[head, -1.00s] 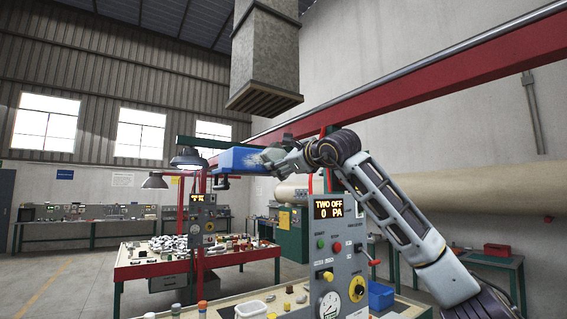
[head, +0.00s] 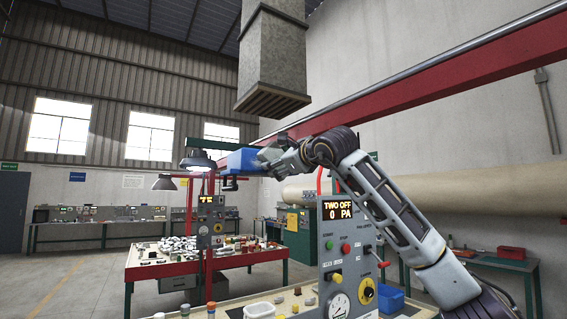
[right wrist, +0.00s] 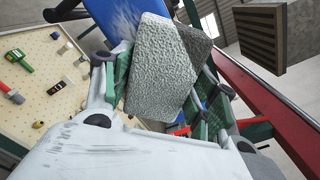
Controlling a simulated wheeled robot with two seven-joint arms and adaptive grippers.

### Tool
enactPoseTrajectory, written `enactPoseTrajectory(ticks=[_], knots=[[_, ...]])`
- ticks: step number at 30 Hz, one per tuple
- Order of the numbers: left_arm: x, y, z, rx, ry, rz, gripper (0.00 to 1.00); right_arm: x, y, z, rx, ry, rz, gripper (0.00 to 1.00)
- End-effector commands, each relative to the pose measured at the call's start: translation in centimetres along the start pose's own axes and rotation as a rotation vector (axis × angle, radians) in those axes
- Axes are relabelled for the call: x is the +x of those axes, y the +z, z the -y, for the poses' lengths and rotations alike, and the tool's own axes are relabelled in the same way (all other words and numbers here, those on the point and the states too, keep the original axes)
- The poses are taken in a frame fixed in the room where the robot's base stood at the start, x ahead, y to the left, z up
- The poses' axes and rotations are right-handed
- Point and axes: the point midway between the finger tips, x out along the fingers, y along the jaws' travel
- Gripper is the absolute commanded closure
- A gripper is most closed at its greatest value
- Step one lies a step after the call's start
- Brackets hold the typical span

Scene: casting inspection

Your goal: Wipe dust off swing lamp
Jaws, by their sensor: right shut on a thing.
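The swing lamp's dark shade (head: 199,161) is lit and hangs at the left end of a green bar. Beside it is a blue, box-like part (head: 240,160). My right gripper (head: 268,157) is at the right end of this blue part. In the right wrist view the gripper (right wrist: 165,88) is shut on a grey, rough-textured pad (right wrist: 163,62). The pad lies over the blue surface (right wrist: 127,15), which has whitish dust streaks near the pad. I cannot tell whether the pad touches it. My left gripper is out of view.
A grey control panel (head: 345,255) with gauge and knobs stands below my right arm on a bench with small parts. A red beam (head: 430,95) runs behind the arm. A duct hood (head: 273,90) hangs above. Another lamp (head: 164,183) is farther back.

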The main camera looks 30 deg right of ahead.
Motion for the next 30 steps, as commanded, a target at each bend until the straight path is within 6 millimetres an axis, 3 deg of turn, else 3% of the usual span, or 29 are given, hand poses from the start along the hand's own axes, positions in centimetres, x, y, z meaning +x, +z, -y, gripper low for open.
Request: enactPoseTrajectory(ticks=[14,30], knots=[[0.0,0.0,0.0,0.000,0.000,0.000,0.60,0.1,0.2,-0.3,-0.001,0.001,0.000,0.61],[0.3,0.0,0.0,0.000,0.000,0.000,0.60,0.2,2.2,-2.3,-0.002,0.001,0.000,0.61]])
